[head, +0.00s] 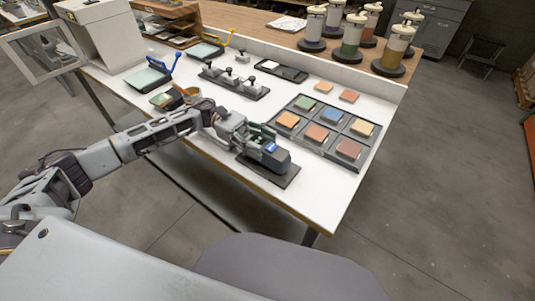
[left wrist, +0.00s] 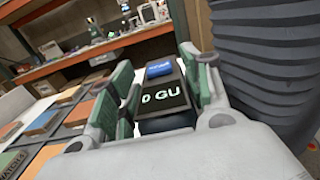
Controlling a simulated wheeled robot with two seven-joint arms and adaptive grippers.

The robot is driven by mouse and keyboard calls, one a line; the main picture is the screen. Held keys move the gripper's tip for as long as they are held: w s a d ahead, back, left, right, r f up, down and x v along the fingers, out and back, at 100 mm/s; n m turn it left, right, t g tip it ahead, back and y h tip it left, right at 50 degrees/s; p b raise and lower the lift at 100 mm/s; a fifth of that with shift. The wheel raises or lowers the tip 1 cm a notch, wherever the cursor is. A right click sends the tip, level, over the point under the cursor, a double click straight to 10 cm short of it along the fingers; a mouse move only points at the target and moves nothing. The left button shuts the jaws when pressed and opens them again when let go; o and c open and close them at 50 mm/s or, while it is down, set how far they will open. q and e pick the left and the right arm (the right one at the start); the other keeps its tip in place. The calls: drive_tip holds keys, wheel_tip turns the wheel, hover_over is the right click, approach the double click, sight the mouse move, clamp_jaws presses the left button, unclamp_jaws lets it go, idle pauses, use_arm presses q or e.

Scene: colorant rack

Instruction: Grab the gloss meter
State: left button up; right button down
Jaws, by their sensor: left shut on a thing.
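The gloss meter (head: 277,158) is a dark block with a blue button on top, at the front edge of the white table. It sits on or just over a flat black base plate (head: 287,180); I cannot tell whether it touches. My left gripper (head: 263,143) is shut on it, with green-padded fingers on either side. In the left wrist view the gloss meter (left wrist: 163,97) is between the fingers, its screen reading "0 GU" beside the blue button. My right gripper is not in view.
A black tray of coloured tiles (head: 352,168) lies right of the meter. A black holder with several knobs (head: 235,90) stands behind it. Colorant canisters (head: 351,37) stand on the raised back shelf. The table's front right corner is clear.

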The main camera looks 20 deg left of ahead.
use_arm(q)
drive_tip(key=c, duration=0.5)
drive_tip(key=shift+r, duration=0.15)
